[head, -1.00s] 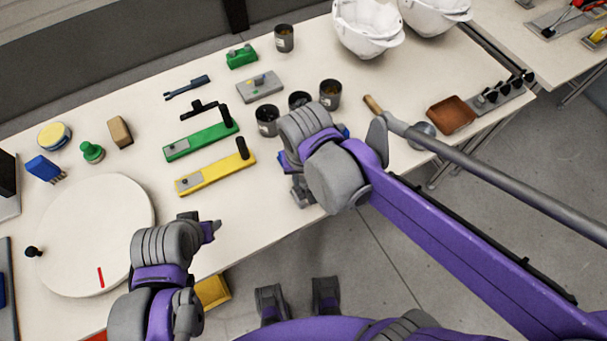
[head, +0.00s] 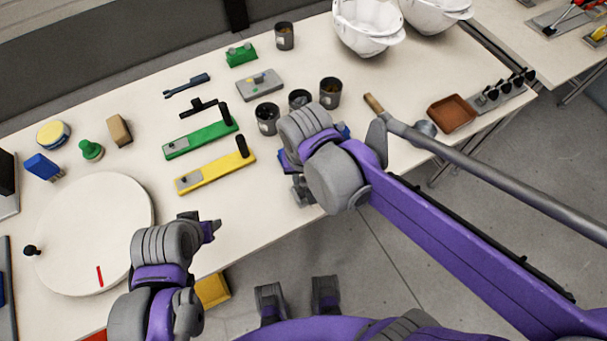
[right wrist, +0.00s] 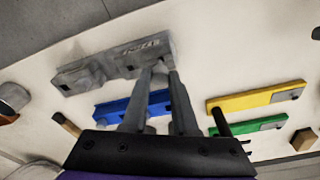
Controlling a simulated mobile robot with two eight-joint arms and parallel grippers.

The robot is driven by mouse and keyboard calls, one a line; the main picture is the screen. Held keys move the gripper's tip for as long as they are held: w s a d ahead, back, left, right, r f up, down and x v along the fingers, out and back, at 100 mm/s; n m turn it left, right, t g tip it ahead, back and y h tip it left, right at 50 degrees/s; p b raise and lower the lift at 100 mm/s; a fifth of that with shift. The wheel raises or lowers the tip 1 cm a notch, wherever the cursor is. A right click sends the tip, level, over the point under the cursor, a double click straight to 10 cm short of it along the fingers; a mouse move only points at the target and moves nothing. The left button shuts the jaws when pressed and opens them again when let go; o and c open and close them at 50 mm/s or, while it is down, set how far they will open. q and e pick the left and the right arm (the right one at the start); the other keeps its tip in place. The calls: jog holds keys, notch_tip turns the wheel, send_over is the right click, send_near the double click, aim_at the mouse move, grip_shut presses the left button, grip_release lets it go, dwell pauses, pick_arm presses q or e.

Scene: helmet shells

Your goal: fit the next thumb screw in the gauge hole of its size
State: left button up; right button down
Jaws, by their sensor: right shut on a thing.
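My right gripper (right wrist: 157,76) is shut on a small pale grey thumb screw (right wrist: 159,67), mostly hidden between the fingertips. It is at the edge of a grey gauge block (right wrist: 90,74) with dark square holes, near its marked end. I cannot tell whether the screw is in a hole. In the head view my right arm covers the gripper and most of the gauge, whose end shows (head: 301,190). My left gripper (head: 212,229) hangs over the table's front edge, apart from everything; its jaws are unclear.
A blue block (right wrist: 127,106) lies beside the grey gauge. Yellow (head: 213,174) and green (head: 200,141) blocks with black posts lie left of my right arm. Dark cups (head: 267,118) stand behind it. A white turntable (head: 95,235) is at left; bare table lies between.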

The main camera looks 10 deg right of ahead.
aim_at(304, 181)
pick_arm(q)
jog(key=shift+s+f+b, duration=0.15)
jog(key=shift+f+b, duration=0.9)
jog(key=shift+f, duration=0.1)
pick_arm(e)
jog(key=shift+f, duration=1.6)
jog(key=c, duration=0.6)
grip_release()
pick_arm(q)
jog(key=shift+r+p, duration=0.85)
jog(key=shift+r, duration=0.05)
pick_arm(e)
notch_tip(304, 181, up, 11)
jog(key=s, duration=0.1)
jog(key=shift+s, duration=0.15)
jog(key=shift+f, duration=0.15)
